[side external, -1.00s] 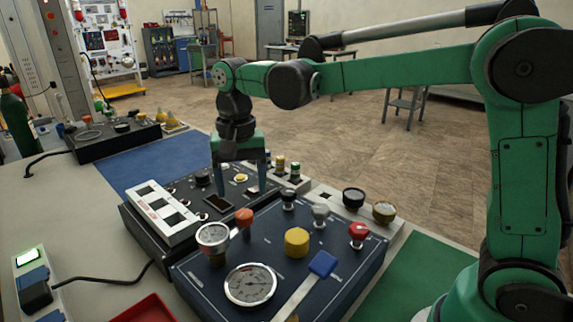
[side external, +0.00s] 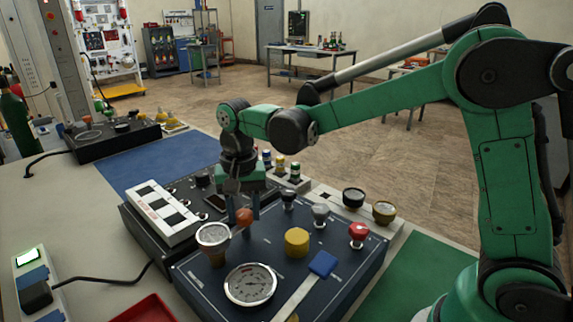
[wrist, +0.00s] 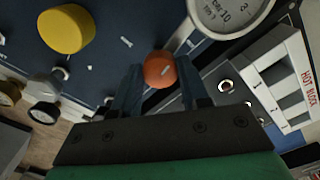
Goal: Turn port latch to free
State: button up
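My gripper (side external: 242,210) points down over the back left part of the dark blue panel (side external: 205,280). It is open, with its two fingers around or just above an orange round knob (side external: 244,217). In the wrist view the orange knob (wrist: 159,70) shows a pale mark and sits at the gap between the fingertips (wrist: 158,85). I cannot tell whether the fingers touch it. No label naming the port latch is readable. A blue-ended flat lever (side external: 322,264) lies at the panel's front.
A white hot block (side external: 160,212) lies left.

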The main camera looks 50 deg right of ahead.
grip_shut()
jog(key=shift+n, duration=0.3)
jog(key=n, duration=0.3)
jog(key=shift+n, duration=0.3)
jog(key=n, duration=0.3)
jog(key=shift+n, duration=0.3)
jog(key=n, duration=0.3)
jog(key=shift+n, duration=0.3)
jog(key=shift+d+n, duration=0.1)
jog(key=shift+n, duration=1.8)
